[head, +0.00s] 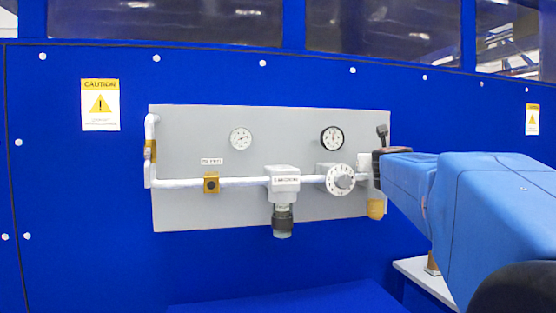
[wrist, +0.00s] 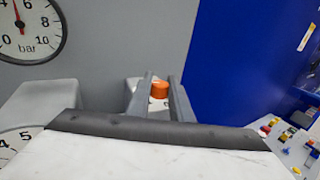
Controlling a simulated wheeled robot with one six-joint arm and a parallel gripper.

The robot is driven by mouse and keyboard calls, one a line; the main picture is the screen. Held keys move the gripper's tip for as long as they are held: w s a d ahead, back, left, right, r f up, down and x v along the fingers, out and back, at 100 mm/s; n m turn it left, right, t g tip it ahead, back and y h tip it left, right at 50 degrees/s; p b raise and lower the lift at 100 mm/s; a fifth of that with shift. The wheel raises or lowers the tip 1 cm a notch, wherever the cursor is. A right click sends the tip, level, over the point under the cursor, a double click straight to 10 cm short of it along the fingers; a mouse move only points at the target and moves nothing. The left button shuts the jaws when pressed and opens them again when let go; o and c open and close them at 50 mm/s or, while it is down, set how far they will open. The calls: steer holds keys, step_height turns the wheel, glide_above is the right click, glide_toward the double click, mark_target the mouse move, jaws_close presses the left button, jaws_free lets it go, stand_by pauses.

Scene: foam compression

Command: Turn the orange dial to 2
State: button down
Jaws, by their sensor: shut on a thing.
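The orange dial (wrist: 159,90) shows in the wrist view between the two grey fingers of my gripper (wrist: 160,83). The fingers are shut on its sides. The dial sits on a pale grey housing (wrist: 131,84), most of which is hidden behind the fingers. The scale around the dial is too small and covered to read. In the head view my gripper (head: 378,160) is at the right end of the grey panel (head: 190,125), and the dial is hidden behind it.
Two gauges (head: 241,138) (head: 332,138) sit above.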

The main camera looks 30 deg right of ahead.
steer(key=shift+r+m+h, duration=0.2)
steer(key=shift+m+h, duration=0.1)
steer(key=shift+h, duration=0.2)
steer(key=c, duration=1.6)
jaws_free()
steer(key=v, duration=1.7)
steer(key=shift+s+a+r, duration=0.1)
steer(key=shift+a+r, duration=0.1)
steer(key=shift+r, duration=0.05)
